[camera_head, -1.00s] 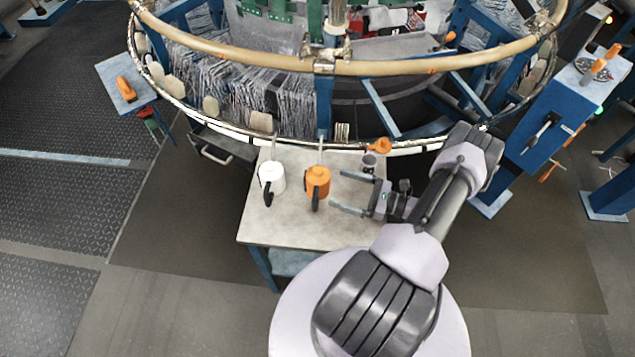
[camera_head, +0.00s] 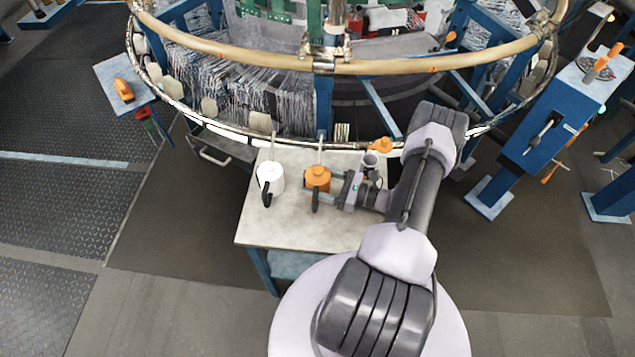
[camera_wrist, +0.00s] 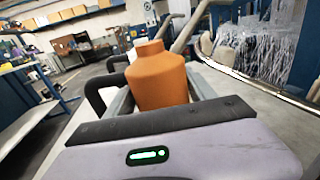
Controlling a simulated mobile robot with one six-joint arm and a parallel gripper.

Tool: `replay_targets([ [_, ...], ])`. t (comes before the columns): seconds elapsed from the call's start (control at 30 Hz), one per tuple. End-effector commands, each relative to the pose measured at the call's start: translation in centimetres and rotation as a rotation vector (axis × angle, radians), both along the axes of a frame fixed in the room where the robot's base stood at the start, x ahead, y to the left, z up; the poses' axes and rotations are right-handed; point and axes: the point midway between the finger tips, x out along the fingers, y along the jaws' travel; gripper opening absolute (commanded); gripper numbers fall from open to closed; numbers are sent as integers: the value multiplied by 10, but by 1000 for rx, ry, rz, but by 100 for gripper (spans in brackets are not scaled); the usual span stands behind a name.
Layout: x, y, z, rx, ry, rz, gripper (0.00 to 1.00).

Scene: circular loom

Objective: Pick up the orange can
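The orange can (camera_head: 317,180) stands upright on a small pale table, with a dark handle on its front side. My gripper (camera_head: 322,186) has come in from the right, with one finger along the near side of the can and the other partly hidden behind it. In the wrist view the orange can (camera_wrist: 158,78) fills the space between the two fingers (camera_wrist: 160,98), which sit close against its sides. The gripper looks shut on it. The can's base is hidden behind my gripper in the wrist view.
A white can (camera_head: 270,177) stands to the left on the table (camera_head: 290,232). A small grey item (camera_head: 370,162) and an orange item (camera_head: 380,145) are at the table's back right. The loom's ring (camera_head: 240,57) curves behind the table. The table's front left is clear.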

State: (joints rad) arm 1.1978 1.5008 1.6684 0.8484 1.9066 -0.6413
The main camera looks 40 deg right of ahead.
Motion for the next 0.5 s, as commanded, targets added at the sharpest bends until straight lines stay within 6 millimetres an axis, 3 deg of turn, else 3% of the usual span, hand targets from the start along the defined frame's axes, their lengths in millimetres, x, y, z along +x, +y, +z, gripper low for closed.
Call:
replay_targets([
  [0.03,0,0,0,0,0,0,26],
  [0.13,0,0,0,0,0,0,8],
  [0.37,0,0,1,0,0,0,8],
  [0.5,0,0,12,0,0,0,8],
])
